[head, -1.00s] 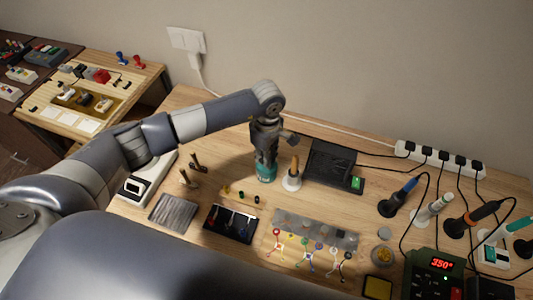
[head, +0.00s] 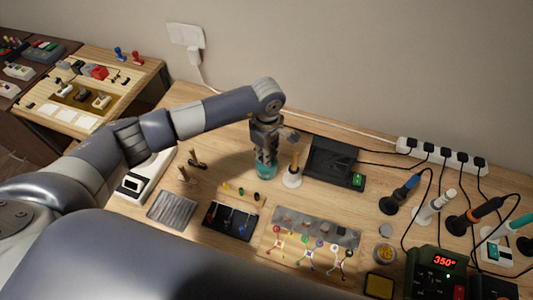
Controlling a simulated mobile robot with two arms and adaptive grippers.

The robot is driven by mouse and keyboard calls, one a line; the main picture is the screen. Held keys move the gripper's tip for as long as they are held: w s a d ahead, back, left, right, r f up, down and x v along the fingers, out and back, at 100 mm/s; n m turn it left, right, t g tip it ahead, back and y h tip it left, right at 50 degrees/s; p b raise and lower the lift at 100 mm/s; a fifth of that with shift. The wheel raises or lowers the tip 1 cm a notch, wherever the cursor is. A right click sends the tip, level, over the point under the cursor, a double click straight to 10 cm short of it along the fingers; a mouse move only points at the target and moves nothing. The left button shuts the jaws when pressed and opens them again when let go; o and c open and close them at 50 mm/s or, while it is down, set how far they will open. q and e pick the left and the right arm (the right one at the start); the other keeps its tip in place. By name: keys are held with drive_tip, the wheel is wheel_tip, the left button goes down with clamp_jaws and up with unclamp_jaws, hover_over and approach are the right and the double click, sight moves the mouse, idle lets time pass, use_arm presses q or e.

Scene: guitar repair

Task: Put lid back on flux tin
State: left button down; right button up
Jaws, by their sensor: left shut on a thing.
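The flux tin appears to be the small open round tin (head: 385,253) with amber content, at the right front of the bench. A flat grey disc (head: 386,230), which looks like its lid, lies on the wood just behind it, apart from the tin. My left gripper (head: 265,158) is at the middle back of the bench, well left of both. It points down and is shut on a teal container (head: 265,171), whose upper part the fingers hide. I cannot tell if the container touches the bench. My right gripper is not in view.
A white-based holder with a wooden handle (head: 294,171) stands just right of my left gripper. A black tray (head: 331,160) lies beyond it. Soldering irons stand right of the disc. A red-display station (head: 440,264) and a yellow-topped box (head: 380,285) are near the tin.

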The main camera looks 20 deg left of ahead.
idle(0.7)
use_arm(q)
drive_tip(key=shift+f+b, duration=0.2)
drive_tip(key=shift+b, duration=0.85)
idle(1.1)
idle(0.3)
drive_tip(key=c, duration=1)
unclamp_jaws()
drive_tip(key=shift+r+p, duration=1.7)
drive_tip(key=shift+r, duration=1.85)
drive_tip(key=shift+c, duration=0.6)
